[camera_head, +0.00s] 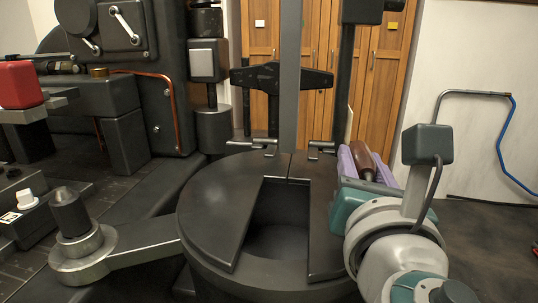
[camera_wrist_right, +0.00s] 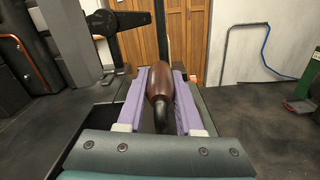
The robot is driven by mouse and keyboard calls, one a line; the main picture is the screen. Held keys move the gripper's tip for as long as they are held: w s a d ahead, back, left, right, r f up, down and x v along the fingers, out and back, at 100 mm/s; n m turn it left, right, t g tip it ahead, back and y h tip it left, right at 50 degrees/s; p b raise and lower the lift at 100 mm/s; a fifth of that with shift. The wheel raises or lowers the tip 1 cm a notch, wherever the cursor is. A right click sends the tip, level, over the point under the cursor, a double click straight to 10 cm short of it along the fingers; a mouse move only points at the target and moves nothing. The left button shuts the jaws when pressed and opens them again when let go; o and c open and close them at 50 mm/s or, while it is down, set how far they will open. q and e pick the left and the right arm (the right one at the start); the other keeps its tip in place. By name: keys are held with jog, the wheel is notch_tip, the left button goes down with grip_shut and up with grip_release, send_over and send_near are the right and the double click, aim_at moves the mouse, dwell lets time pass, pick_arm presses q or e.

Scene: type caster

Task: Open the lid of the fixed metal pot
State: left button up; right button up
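The fixed metal pot (camera_head: 300,290) is round and dark and stands at the bottom centre of the head view. Its flat top has a left lid part (camera_head: 221,205) and a right lid part (camera_head: 322,225), with a dark opening (camera_head: 277,225) between them. My right gripper (camera_head: 366,160) is at the pot's right rim. Its purple fingers lie on both sides of a brown wooden handle (camera_wrist_right: 160,84) and appear closed against it. The handle's join to the lid is hidden by the gripper. My left gripper is not in view.
Small hinges (camera_head: 265,148) sit at the pot's back edge, by a grey upright post (camera_head: 290,80). A metal arm with a round knob (camera_head: 70,212) reaches the pot from the left. Dark machinery (camera_head: 120,100) fills the left. Wooden cabinets (camera_head: 380,80) stand behind.

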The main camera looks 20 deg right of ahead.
grip_shut()
dwell(0.9)
